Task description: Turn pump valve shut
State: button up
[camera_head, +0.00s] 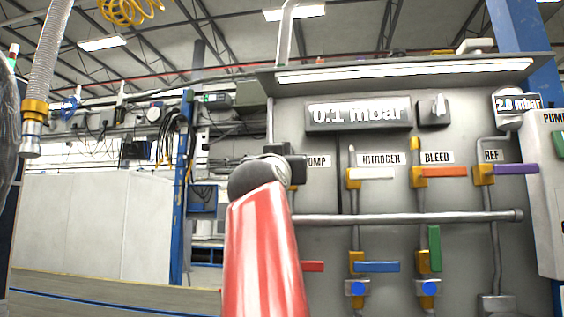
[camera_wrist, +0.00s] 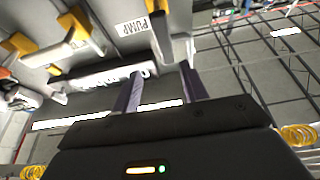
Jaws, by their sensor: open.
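The pump valve shows in the wrist view with a yellow body (camera_wrist: 155,5) and a dark handle with a brownish edge (camera_wrist: 161,38), beside the PUMP label (camera_wrist: 133,27). The handle runs from the body towards my gripper, crosswise to the neighbouring valve's handle. My gripper (camera_wrist: 161,72) is open, its two purplish fingers apart. The handle's end lies near the gap between the fingertips; I cannot tell whether they touch. In the head view my red arm and dark wrist (camera_head: 272,172) hide this valve and part of its label (camera_head: 318,161).
To the right are the nitrogen valve's white handle (camera_head: 372,174), the bleed valve's orange handle (camera_head: 443,171) and the purple REF handle (camera_head: 515,169). A grey rail (camera_head: 420,217) crosses the panel below them. A display (camera_head: 358,114) reads 0.1 mbar. A lit shelf (camera_head: 400,72) overhangs the panel.

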jog(key=a+p+x, duration=0.1)
jog(key=p+x, duration=0.6)
jog(key=shift+w+r, duration=0.25)
jog(key=shift+r, duration=0.15)
grip_shut()
